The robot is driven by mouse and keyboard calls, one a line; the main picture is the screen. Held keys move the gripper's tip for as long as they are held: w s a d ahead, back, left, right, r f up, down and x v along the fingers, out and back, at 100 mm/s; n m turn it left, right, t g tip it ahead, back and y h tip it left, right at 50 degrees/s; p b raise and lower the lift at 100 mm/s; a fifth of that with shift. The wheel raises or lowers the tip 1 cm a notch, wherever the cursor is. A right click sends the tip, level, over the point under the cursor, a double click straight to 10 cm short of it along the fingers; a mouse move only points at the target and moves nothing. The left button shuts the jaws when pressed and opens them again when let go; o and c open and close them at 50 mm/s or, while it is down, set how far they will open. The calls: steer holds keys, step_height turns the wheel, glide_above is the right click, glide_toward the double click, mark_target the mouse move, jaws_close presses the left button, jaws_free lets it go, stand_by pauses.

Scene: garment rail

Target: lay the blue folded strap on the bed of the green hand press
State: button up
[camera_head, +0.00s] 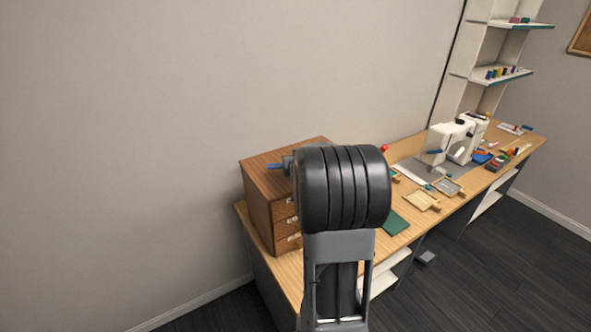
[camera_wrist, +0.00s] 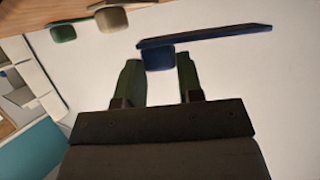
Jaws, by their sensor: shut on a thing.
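My gripper (camera_wrist: 158,78) is shut on the blue folded strap (camera_wrist: 205,37). A small blue block-like part of the strap sits between the two green fingertips, and a long flat part extends to the right beyond them. In the head view the blue strap (camera_head: 273,166) pokes out left of my gripper, above the wooden drawer cabinet's top. My dark arm covers most of the gripper there. I cannot pick out the green hand press for certain; a red knob (camera_head: 384,148) and a bit of green (camera_head: 394,172) show just right of my arm, mostly hidden.
The wooden drawer cabinet (camera_head: 259,204) stands on the bench's left end. A green mat (camera_head: 395,222), wooden-handled frames (camera_head: 421,200) and a white sewing machine (camera_head: 452,140) lie to the right. A wall shelf (camera_head: 503,75) rises at the far right. The wall above the cabinet is bare.

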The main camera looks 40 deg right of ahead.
steer(key=f, duration=0.2)
steer(key=shift+w+d+f, duration=0.15)
steer(key=shift+w+f, duration=0.15)
steer(key=shift+f, duration=0.6)
steer(key=shift+f, duration=0.2)
steer(key=o, duration=0.9)
steer(key=shift+r, duration=0.15)
